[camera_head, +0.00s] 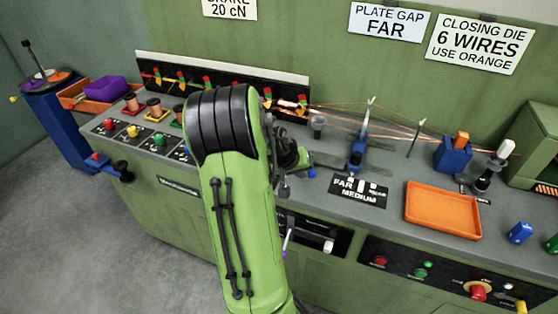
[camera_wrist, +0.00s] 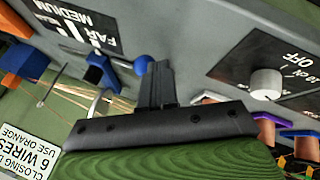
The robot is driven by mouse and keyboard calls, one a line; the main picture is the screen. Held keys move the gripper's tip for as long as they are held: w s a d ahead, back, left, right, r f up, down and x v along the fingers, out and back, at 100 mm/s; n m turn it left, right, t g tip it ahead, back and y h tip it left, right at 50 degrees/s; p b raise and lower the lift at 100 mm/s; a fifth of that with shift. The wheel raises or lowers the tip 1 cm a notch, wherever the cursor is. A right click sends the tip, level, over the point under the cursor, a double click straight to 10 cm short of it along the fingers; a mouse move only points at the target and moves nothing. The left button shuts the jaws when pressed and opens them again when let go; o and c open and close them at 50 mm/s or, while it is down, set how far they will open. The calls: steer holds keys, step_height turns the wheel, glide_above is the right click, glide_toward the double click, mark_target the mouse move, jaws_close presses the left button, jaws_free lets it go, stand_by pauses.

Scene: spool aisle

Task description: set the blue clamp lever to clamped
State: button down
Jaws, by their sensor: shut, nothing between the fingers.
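The same blue knob (camera_wrist: 140,65) shows in the wrist view, close to the left side of my fingertips. My gripper (camera_wrist: 158,78) is shut and empty, over the bench. In the head view my arm hides most of it. A blue block (camera_head: 358,150) stands on the bench behind the FAR/MEDIUM label (camera_head: 358,190).
Wires run across the bench to a second blue block (camera_head: 453,154). An orange tray (camera_head: 443,210) lies at the right. A white knob (camera_wrist: 266,83) on a dark panel shows in the wrist view. A purple-tipped lever (camera_head: 286,242) is on the front face.

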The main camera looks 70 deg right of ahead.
steer(key=shift+s+b, duration=0.3)
steer(key=shift+s, duration=0.65)
